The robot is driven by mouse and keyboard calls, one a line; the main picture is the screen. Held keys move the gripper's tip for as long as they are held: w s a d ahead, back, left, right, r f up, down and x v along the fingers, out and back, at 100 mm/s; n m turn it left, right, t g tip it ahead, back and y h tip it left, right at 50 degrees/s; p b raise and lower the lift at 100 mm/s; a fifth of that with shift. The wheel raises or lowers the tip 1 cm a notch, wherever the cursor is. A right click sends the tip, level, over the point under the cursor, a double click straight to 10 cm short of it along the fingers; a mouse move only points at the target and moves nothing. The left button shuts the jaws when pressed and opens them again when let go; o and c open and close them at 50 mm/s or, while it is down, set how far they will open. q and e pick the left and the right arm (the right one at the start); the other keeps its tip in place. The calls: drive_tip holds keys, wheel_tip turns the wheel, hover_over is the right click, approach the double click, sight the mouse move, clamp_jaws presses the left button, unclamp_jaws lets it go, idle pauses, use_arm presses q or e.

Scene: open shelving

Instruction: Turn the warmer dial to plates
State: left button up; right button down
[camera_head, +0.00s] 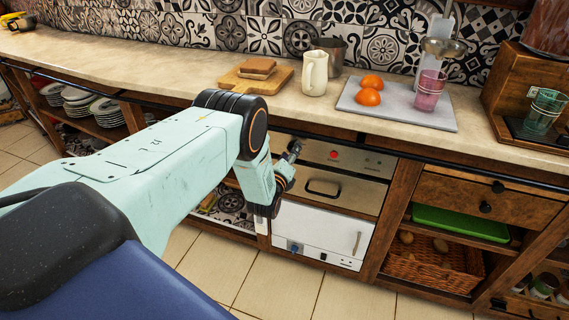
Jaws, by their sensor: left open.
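A steel warmer front (340,180) is built in under the counter, with a red light (333,155) on its upper panel and a dark handle on its drawer. A dark round knob (294,147) shows at the left of that panel, partly behind my arm. Its setting and any lettering are too small to read. My left gripper (264,222) hangs down in front of the left edge of the units, below the knob. It is open, and nothing shows between its fingers. My right gripper is not in view.
Below the warmer is a white unit (318,225) with a blue knob (294,247) and a handle. The counter above holds a cutting board (230,82), a white pitcher (314,74) and a grey tray (385,109) with oranges. Tiled floor lies in front.

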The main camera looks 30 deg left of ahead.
use_arm(q)
drive_tip(key=v, duration=1.1)
drive_tip(key=shift+s, duration=0.15)
drive_tip(key=shift+d, duration=0.1)
drive_tip(key=s+d+f+n+g+h, duration=0.2)
drive_tip(key=s+d+f+n+g, duration=0.25)
drive_tip(key=s+f+n, duration=0.3)
drive_tip(key=s+d+f+n+g+h, duration=0.1)
drive_tip(key=s+d+f+n+g, duration=0.2)
drive_tip(key=s+f+n+g, duration=0.4)
drive_tip(key=s+d+r+n+g, duration=0.1)
drive_tip(key=s+d+n, duration=0.1)
drive_tip(key=s, duration=0.5)
drive_tip(key=s+d+r+n+g+h, duration=0.1)
drive_tip(key=s+d+r+n+g, duration=0.1)
drive_tip(key=s, duration=0.6)
drive_tip(key=s+d+r+n+g, duration=0.2)
drive_tip(key=s+d+n, duration=0.1)
drive_tip(key=s, duration=0.5)
drive_tip(key=shift+d+n+h, duration=0.15)
drive_tip(key=shift+n+h, duration=0.25)
drive_tip(key=shift+n, duration=0.35)
